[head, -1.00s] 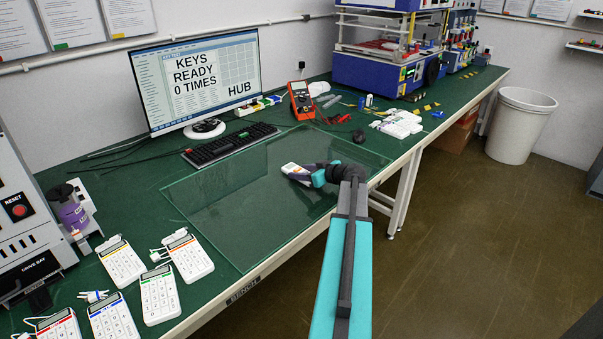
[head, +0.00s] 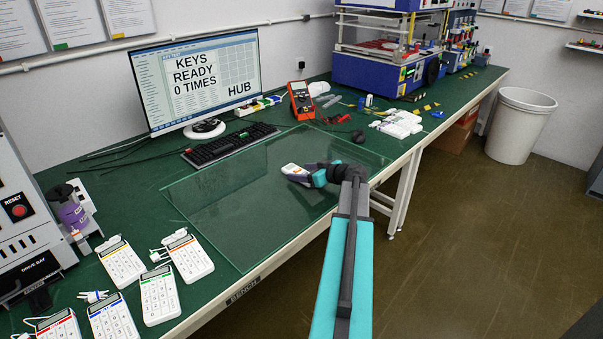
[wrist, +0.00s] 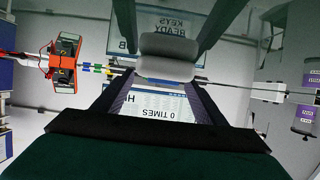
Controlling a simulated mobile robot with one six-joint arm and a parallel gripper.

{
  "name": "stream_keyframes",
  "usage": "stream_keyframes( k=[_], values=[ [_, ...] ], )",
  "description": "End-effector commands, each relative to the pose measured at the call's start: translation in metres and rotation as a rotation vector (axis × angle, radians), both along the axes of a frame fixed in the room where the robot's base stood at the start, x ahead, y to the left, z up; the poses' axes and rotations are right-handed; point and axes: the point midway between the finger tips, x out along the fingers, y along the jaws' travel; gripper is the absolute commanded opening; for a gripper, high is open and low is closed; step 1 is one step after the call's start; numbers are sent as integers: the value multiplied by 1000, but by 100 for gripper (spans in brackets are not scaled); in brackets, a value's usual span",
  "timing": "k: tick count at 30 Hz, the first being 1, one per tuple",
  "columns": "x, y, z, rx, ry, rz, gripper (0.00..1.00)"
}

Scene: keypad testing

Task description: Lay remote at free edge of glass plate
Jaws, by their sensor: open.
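The glass plate (head: 228,200) lies flat on the green bench, its front edge along the bench's front edge. A small white object (head: 292,168), which looks like the remote, is at my gripper's tip over the plate's right half. In the wrist view a pale rounded body (wrist: 166,62) sits between my fingers. My gripper (head: 303,179) is open, low over the plate, with its teal fingers beside the white object. I cannot tell whether the fingers touch it or whether it rests on the glass. My wrist hides part of the plate behind it.
A black keyboard (head: 231,143) lies just behind the plate. Several white keypads (head: 159,294) lie at the front left. The plate's left and middle are clear.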

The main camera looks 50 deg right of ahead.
Motion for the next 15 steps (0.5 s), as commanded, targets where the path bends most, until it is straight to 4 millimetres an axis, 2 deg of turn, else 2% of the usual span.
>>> stream_keyframes(
  k=[15],
  values=[
    [-76,6,30,-1,-1,-3,65]
  ],
)
